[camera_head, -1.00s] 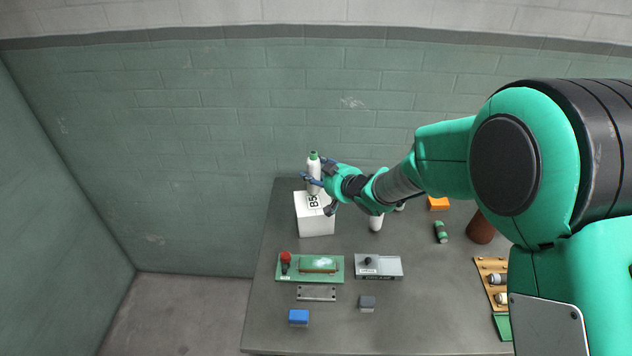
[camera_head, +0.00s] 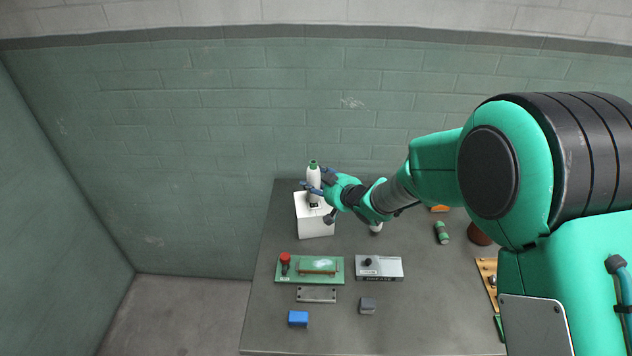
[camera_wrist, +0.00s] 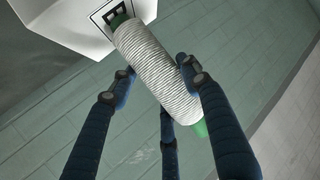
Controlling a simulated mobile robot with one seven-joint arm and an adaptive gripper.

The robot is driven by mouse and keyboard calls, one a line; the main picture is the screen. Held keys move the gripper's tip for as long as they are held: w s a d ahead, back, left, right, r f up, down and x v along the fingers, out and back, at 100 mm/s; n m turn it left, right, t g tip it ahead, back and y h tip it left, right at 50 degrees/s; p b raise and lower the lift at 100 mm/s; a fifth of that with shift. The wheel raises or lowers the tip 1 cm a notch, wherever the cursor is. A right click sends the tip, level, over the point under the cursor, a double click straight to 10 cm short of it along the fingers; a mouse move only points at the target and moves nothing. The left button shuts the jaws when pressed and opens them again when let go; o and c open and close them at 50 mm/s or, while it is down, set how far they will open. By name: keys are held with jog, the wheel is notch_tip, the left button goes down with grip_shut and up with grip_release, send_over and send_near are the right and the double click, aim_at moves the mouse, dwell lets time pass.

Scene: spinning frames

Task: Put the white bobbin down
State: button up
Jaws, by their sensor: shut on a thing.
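The white bobbin (camera_head: 313,178), with green ends, stands about upright over the white box (camera_head: 316,226) at the back left of the table. My gripper (camera_head: 318,188) is shut on it, coming from the right. In the wrist view the wound white bobbin (camera_wrist: 158,65) lies between my dark blue fingers (camera_wrist: 160,95). Its far green end is over the black-and-white label (camera_wrist: 107,14) on the box. I cannot tell whether it touches the box.
A green fixture with a red button (camera_head: 285,258), a grey box with a knob (camera_head: 380,268), a metal plate (camera_head: 316,294), a blue block (camera_head: 298,318) and a grey block (camera_head: 367,306) lie in front. Another white object (camera_head: 376,227) and a green spool (camera_head: 442,232) stand right.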

jog(key=shift+f, duration=0.2)
jog(key=o, duration=1.2)
jog(key=shift+r, duration=0.15)
jog(key=shift+s+d+r, duration=0.25)
jog(key=p+v, duration=0.2)
jog(key=v, duration=0.9)
jog(key=shift+s, duration=0.1)
